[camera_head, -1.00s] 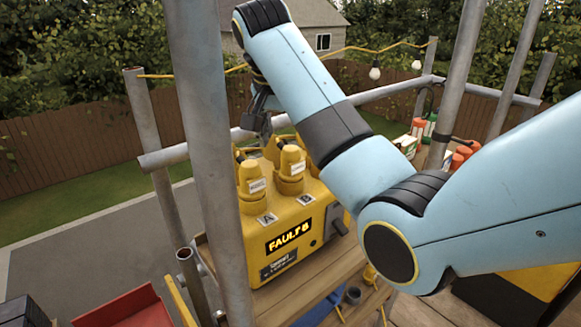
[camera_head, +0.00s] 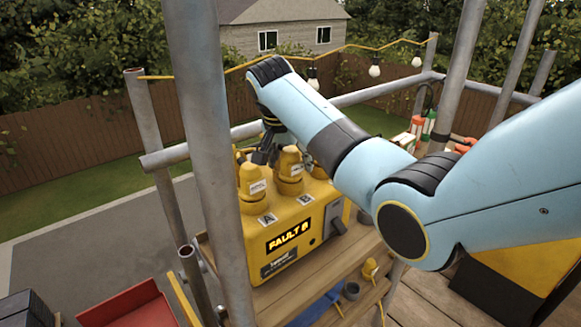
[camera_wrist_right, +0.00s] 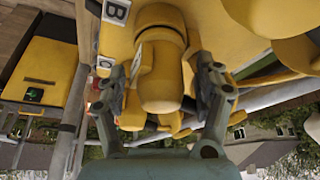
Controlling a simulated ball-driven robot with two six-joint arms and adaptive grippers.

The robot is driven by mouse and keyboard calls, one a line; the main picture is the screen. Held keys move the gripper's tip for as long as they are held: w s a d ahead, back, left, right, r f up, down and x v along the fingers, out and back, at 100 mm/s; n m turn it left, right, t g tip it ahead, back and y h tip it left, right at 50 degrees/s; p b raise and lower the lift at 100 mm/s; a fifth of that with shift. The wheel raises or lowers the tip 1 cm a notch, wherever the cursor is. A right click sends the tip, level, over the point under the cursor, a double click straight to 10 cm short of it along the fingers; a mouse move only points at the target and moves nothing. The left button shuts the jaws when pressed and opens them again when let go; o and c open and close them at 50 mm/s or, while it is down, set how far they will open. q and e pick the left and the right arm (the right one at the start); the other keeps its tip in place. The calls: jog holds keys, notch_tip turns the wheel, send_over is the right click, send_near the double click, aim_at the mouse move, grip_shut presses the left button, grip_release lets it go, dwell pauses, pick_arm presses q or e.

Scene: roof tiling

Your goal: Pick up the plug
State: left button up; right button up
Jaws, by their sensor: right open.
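A yellow power box (camera_head: 322,222) stands on a wooden shelf, with a lit display that seems to read "FAULT B". My right gripper (camera_head: 264,150) is just behind plug B in the head view. In the right wrist view my right gripper (camera_wrist_right: 170,78) is open, with a finger on each side of a yellow plug (camera_wrist_right: 160,75) beside the B label (camera_wrist_right: 117,10). Contact cannot be told. My left gripper is not in view.
Grey scaffold poles (camera_head: 205,130) stand in front of and beside the box. A string of bulbs (camera_head: 375,70) hangs behind. A red tray (camera_head: 128,308) lies at lower left. Orange and green bottles (camera_head: 428,125) stand at right. Wooden planks (camera_head: 425,300) lie at lower right.

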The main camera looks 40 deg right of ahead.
jog(key=c, duration=1.4)
jog(key=shift+r, duration=0.1)
